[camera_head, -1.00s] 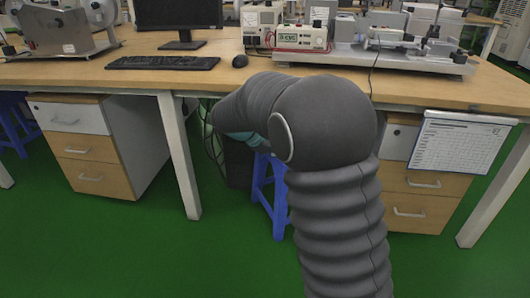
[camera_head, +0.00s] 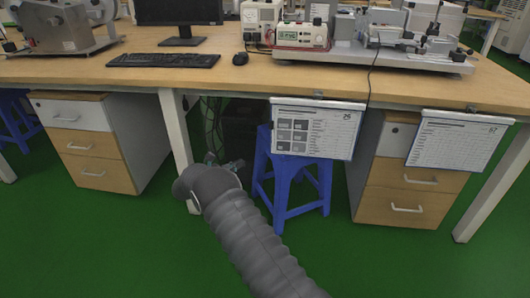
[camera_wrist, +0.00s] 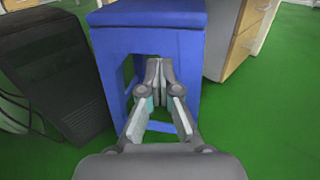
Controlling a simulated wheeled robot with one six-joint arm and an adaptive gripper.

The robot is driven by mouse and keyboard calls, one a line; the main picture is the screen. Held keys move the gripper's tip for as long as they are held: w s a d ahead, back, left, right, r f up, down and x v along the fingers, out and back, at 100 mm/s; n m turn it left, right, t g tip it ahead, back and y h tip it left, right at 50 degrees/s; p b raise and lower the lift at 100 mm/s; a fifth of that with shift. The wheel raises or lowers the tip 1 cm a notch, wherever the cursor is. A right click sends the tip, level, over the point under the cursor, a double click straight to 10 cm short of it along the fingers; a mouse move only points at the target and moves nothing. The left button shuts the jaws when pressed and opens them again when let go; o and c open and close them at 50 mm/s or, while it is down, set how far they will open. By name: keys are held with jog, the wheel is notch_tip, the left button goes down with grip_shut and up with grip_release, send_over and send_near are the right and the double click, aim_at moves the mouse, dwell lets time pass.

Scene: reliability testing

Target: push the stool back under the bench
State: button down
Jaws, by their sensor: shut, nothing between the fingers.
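The blue stool (camera_head: 282,188) stands upright in the knee space of the bench (camera_head: 205,80), between the bench leg and the right drawer unit. A hanging sheet hides part of its seat in the head view. In the wrist view the stool (camera_wrist: 150,42) is straight ahead, its seat at the top. My gripper (camera_wrist: 158,70) is shut and empty, its fingers in front of the stool's open side between the legs; contact cannot be told. In the head view my gripper (camera_head: 230,162) is small, left of the stool, and partly hidden by my arm.
A black computer tower (camera_wrist: 62,75) stands left of the stool with cables beside it. Drawer units stand at left (camera_head: 90,145) and right (camera_head: 405,190). A sheet (camera_head: 318,128) hangs from the bench's front edge. Green floor in front is clear.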

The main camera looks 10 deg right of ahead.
aim_at(267, 152)
jog(key=p+x, duration=0.1)
jog(key=x, duration=1.3)
jog(key=shift+w+a+f, duration=0.1)
jog(key=shift+a+f, duration=0.05)
jog(key=shift+f, duration=0.1)
